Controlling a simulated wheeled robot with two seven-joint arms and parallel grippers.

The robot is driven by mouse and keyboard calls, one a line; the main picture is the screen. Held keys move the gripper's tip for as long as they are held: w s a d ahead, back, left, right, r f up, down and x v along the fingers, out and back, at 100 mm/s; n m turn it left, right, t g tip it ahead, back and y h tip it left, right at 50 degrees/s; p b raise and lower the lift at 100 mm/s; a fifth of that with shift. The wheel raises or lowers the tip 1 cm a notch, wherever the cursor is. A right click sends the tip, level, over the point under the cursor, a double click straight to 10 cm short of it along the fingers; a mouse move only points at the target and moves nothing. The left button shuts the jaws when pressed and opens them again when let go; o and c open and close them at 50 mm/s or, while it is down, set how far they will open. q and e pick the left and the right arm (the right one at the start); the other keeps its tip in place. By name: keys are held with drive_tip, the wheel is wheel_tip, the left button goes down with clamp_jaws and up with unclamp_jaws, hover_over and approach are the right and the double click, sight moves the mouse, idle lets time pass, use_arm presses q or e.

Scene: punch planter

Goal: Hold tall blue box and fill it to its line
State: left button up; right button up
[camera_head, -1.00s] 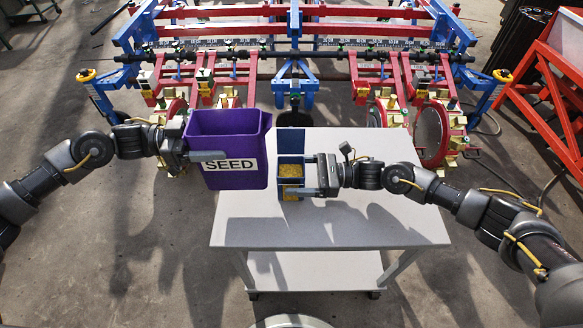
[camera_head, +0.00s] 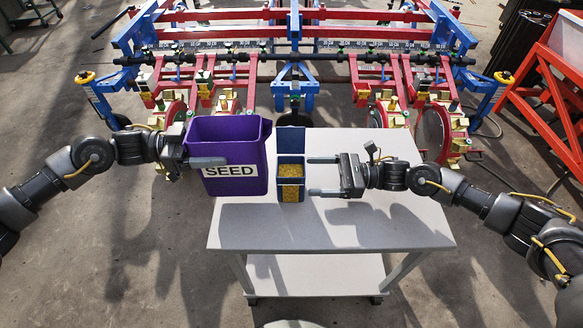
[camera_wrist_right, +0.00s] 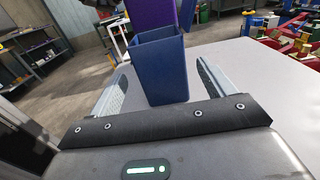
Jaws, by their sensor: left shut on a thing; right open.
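The tall blue box (camera_head: 291,168) stands upright at the left part of the table, with yellow seed (camera_head: 291,174) inside. Yellow also shows through its front face. In the right wrist view the box (camera_wrist_right: 160,65) is ahead of the fingers, its inside contents hidden. My left gripper (camera_head: 205,162) is shut on the purple bucket (camera_head: 258,182) labelled SEED, held upright left of the box. Its inner contents are not visible. My right gripper (camera_head: 312,175) is open and empty, just right of the box and apart from it; it also shows in the right wrist view (camera_wrist_right: 160,85).
A dark blue upright piece (camera_head: 291,140) stands right behind the box. The grey table (camera_head: 340,228) is clear at the front and right. A red and blue planter machine (camera_head: 290,55) spans the back. A red frame (camera_head: 550,100) stands at the right.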

drive_tip(key=o, duration=0.4)
drive_tip(key=shift+d, duration=0.1)
drive_tip(key=d, duration=1.2)
